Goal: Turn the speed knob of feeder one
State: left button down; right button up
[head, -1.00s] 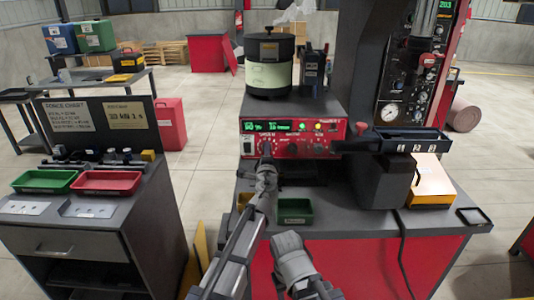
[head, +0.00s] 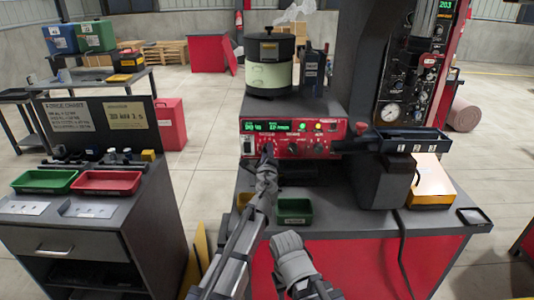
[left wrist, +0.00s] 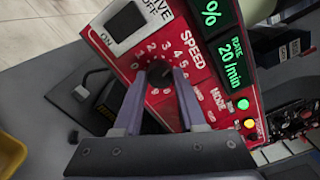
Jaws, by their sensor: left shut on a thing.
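The speed knob (left wrist: 158,72) is a dark round knob on the red panel of the feeder control box (head: 290,127). A printed number scale and the word SPEED surround it in the left wrist view. My left gripper (left wrist: 157,82) is shut on the knob, with one finger on each side of it. In the head view, my left gripper (head: 267,157) reaches the left part of the panel's lower row and largely covers the knob.
A feeder bowl (head: 269,75) stands on the box, and a dark track (head: 410,140) juts out to its right. A green bin (head: 294,211) sits below the panel. Another panel knob (head: 319,148) and a switch (left wrist: 126,23) are close to the left gripper.

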pick_arm(q)
jog(key=shift+m, duration=0.3)
jog(key=shift+c, duration=2.4)
grip_release()
jog(key=s, duration=0.7)
jog(key=shift+s, duration=0.4)
jog(key=shift+d, duration=0.1)
